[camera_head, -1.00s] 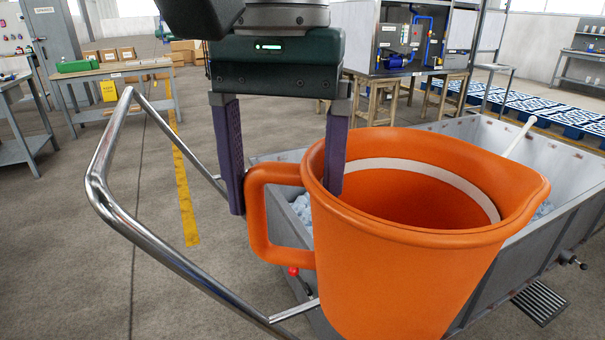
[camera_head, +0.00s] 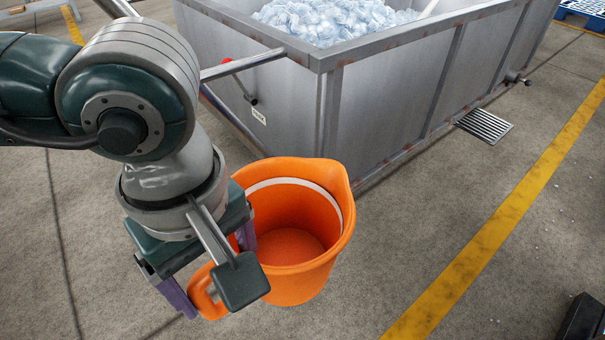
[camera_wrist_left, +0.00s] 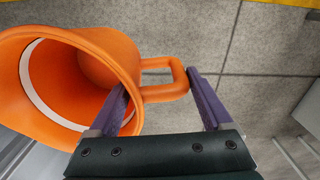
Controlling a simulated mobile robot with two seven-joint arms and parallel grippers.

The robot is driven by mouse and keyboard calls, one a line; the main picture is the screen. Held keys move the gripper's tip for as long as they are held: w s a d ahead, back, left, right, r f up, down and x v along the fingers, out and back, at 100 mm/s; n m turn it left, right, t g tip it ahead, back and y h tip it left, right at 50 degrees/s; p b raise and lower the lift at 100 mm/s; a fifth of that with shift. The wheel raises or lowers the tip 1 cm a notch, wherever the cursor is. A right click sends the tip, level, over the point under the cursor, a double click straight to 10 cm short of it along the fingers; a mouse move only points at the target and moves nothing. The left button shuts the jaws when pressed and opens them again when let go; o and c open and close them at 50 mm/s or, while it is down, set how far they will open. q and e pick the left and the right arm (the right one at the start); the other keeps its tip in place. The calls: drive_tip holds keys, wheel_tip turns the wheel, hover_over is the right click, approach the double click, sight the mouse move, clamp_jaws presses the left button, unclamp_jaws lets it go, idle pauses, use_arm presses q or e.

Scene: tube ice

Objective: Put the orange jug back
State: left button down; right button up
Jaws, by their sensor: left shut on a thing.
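The orange jug (camera_head: 300,215) is upright, open at the top and empty, beside the near end of the grey ice cart in the head view. I cannot tell whether its base touches the floor. My left gripper (camera_head: 212,268) is shut on the jug at its handle side. In the left wrist view the jug (camera_wrist_left: 120,50) lies to the left, its handle (camera_wrist_left: 165,94) between the two purple fingers (camera_wrist_left: 158,85), one finger at the jug's rim and the other outside the handle. My right gripper is not recognisable in either view.
The grey metal cart (camera_head: 400,80) holds clear ice (camera_head: 335,18); its bar (camera_head: 240,65) sticks out to the left. A floor grate (camera_head: 484,125) and a yellow line (camera_head: 500,220) lie to the right. A dark object (camera_head: 585,320) shows at the lower right edge. The floor around the jug is clear.

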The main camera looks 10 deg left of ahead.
use_arm(q)
drive_tip(key=s+d+f+n+b, duration=0.1)
drive_tip(key=s+f+b, duration=0.2)
drive_tip(key=f+b, duration=1.1)
drive_tip(key=s+f+n+b, duration=0.2)
drive_tip(key=f+b, duration=1.2)
drive_tip(key=f, duration=1.4)
drive_tip(key=shift+s+d, duration=0.4)
drive_tip(key=shift+s, duration=0.1)
unclamp_jaws()
drive_tip(key=shift+r, duration=0.1)
wheel_tip(320, 180, up, 12)
drive_tip(key=p, duration=1)
drive_tip(key=shift+r, duration=0.15)
